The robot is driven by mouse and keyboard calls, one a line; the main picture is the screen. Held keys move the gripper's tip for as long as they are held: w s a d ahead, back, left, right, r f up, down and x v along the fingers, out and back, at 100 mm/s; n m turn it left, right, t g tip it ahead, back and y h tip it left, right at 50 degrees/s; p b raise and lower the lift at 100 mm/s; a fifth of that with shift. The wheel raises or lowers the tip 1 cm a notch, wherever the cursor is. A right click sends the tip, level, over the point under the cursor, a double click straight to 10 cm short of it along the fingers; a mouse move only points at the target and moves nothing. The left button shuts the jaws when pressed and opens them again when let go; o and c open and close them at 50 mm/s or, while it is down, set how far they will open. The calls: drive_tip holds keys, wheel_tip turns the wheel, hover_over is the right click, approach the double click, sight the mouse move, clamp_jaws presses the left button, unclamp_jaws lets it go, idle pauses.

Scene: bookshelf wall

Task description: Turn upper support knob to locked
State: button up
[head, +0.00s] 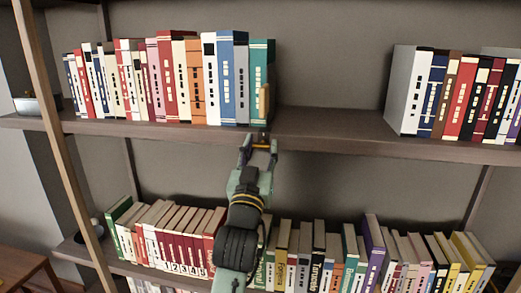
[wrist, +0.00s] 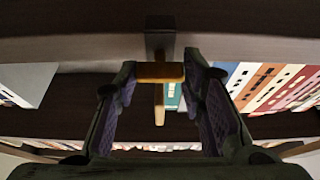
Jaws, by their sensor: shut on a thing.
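The upper support knob (wrist: 160,72) is a short wooden-coloured bar lying crosswise, on a dark mount (wrist: 160,42) at the shelf edge. My gripper (wrist: 160,76) has one finger at each end of the bar and is shut on it. In the head view, my gripper (head: 260,143) reaches up to the front edge of the upper shelf, and the knob (head: 262,147) shows small between the fingers. A slim upright wooden piece (head: 264,101) stands in front of the teal book; a similar piece (wrist: 159,104) shows beyond the knob in the wrist view.
The upper shelf (head: 330,147) carries a book row (head: 165,80) at left, ending in a teal book (head: 259,55), and another row (head: 460,95) at right, with bare shelf between. A lower shelf of books (head: 330,260) lies below, behind my arm. A wooden post (head: 62,140) stands at left.

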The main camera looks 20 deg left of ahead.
drive_tip(key=shift+c, duration=0.9)
drive_tip(key=shift+f+m+b, duration=0.1)
drive_tip(key=shift+m+b, duration=0.2)
drive_tip(key=shift+b, duration=0.1)
drive_tip(key=shift+a+r+m+g+h+b, duration=0.1)
drive_tip(key=shift+m+g+h+b, duration=0.35)
drive_tip(key=shift+m+h+b, duration=1.15)
drive_tip(key=shift+r+m+g+h+b, duration=0.1)
drive_tip(key=shift+m+g+h+b, duration=0.4)
drive_tip(key=shift+m+b, duration=2.05)
drive_tip(key=shift+a+m+g+h+b, duration=0.1)
drive_tip(key=shift+m+g+h+b, duration=0.25)
drive_tip(key=shift+m+h+b, duration=1.75)
drive_tip(key=shift+m+y+p, duration=0.7)
drive_tip(key=shift+m+p, duration=0.2)
drive_tip(key=shift+m, duration=0.15)
